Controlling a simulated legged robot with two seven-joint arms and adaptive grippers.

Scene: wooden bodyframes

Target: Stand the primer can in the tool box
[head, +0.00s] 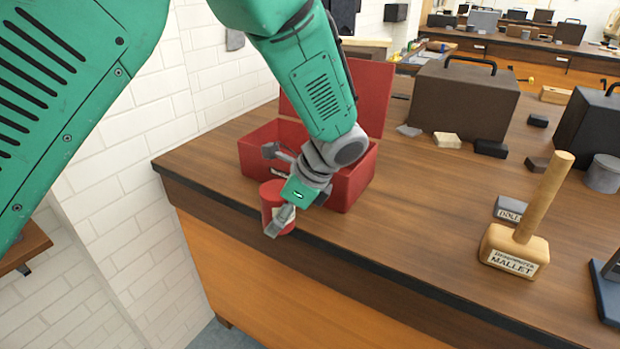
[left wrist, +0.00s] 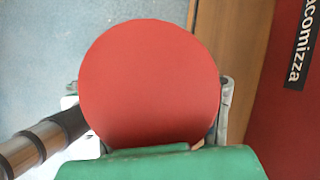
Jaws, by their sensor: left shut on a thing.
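The primer can (head: 270,191) is a small red can with a pale band, seen in front of the tool box near the bench's front-left edge. My left gripper (head: 271,192) is shut on it, a finger on each side. In the left wrist view its round red top (left wrist: 150,85) fills the middle, with floor visible to its left, and it looks upright. The red tool box (head: 360,178) stands on the bench with its lid raised; my arm hides much of its inside. Its red side with lettering shows in the left wrist view (left wrist: 285,130). My right gripper is out of view.
A wooden mallet (head: 515,250) stands at the right of the bench (head: 410,220). A large dark case (head: 465,100) and small blocks lie behind. A white brick wall (head: 130,180) is at the left. The bench middle is clear.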

